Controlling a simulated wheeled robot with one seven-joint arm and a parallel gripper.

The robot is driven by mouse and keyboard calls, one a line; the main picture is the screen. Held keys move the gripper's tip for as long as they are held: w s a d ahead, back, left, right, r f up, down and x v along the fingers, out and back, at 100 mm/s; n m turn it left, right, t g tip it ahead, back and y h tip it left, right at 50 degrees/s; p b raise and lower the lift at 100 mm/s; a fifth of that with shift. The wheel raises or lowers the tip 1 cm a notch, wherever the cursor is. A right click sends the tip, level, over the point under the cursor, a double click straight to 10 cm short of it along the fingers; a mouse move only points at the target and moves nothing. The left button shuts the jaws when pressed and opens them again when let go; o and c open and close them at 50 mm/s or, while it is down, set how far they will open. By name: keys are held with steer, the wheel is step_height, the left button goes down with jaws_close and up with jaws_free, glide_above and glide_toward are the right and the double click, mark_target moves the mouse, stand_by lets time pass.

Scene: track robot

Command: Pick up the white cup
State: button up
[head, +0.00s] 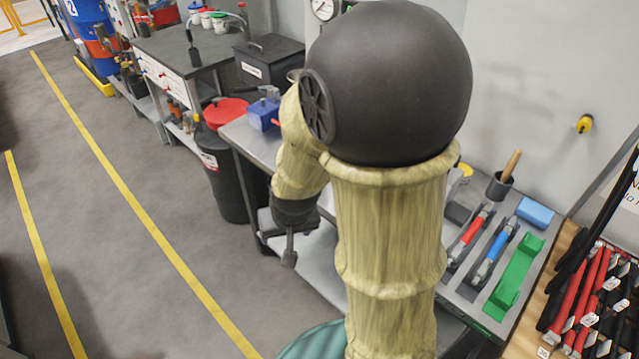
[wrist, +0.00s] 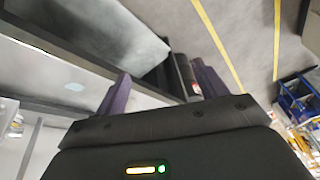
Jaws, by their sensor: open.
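I cannot make out a plain white cup in either view. Small white containers with coloured tops (head: 207,18) stand on the far dark bench in the head view; I cannot tell whether any is the white cup. My arm hides much of the near workbench. My gripper (head: 289,252) hangs beside the left edge of that workbench, well away from the white containers. In the wrist view my gripper (wrist: 160,88) has its two purple-grey fingers spread apart, with nothing held between them.
The near workbench (head: 490,295) holds red and blue handled tools, a green holder (head: 515,278) and a blue block (head: 535,212). A black bin with a red lid (head: 225,113) stands left of it. The grey floor (head: 110,230) with yellow lines is open at left.

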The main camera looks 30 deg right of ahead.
steer(key=w+d+f+m+t+h+b, duration=0.2)
steer(key=w+f+b, duration=0.25)
steer(key=f, duration=0.25)
steer(key=w+d+f+m+t+h+b, duration=0.1)
steer(key=w+f+m+h+b, duration=0.15)
steer(key=w+f, duration=0.35)
steer(key=d+m+t+h+b, duration=0.1)
steer(key=h+b, duration=0.1)
steer(key=h, duration=0.1)
steer(key=w+d+r+m+t+h+b, duration=0.1)
steer(key=t+h+b, duration=0.1)
steer(key=h, duration=0.1)
steer(key=w+d+m+t+h+b, duration=0.1)
steer(key=t+h+b, duration=0.1)
steer(key=h, duration=0.1)
steer(key=shift+d+r, duration=0.2)
steer(key=shift+r, duration=0.15)
steer(key=shift+w, duration=0.1)
steer(key=x, duration=1.2)
steer(key=shift+w+r, duration=0.1)
steer(key=shift+d, duration=0.1)
